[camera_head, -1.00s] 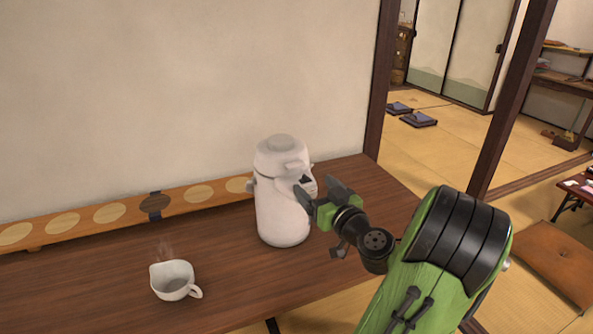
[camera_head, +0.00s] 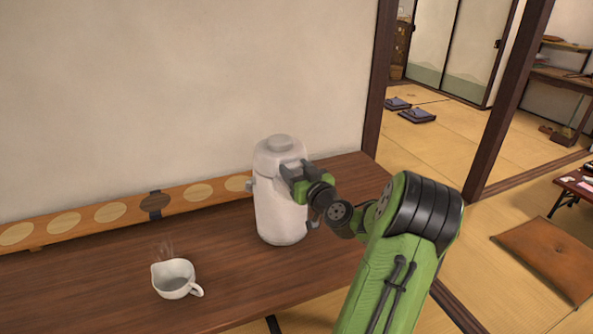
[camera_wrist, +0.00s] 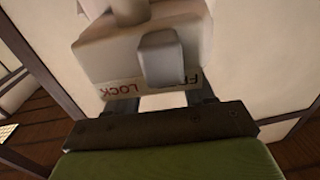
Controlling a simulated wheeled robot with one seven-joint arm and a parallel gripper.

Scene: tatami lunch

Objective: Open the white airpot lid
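The white airpot (camera_head: 280,215) stands upright on the brown table against the wall. Its lid (camera_head: 281,147) looks closed, with a round knob on top. My gripper (camera_head: 290,175) is at the upper right front of the airpot, just under the lid. In the wrist view the lid's front (camera_wrist: 100,62), with a raised latch tab (camera_wrist: 161,58) and the lettering "LOCK" and a partly hidden "FREE", fills the space ahead of my fingers. The two fingertips are apart, so the gripper is open. I cannot tell whether they touch the lid.
A white cup (camera_head: 174,280) of steaming liquid stands on the table (camera_head: 100,290) at the front left. A wooden rack with round insets (camera_head: 108,212) runs along the wall. The table between cup and airpot is clear. A brown cushion (camera_head: 545,258) lies on the floor at right.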

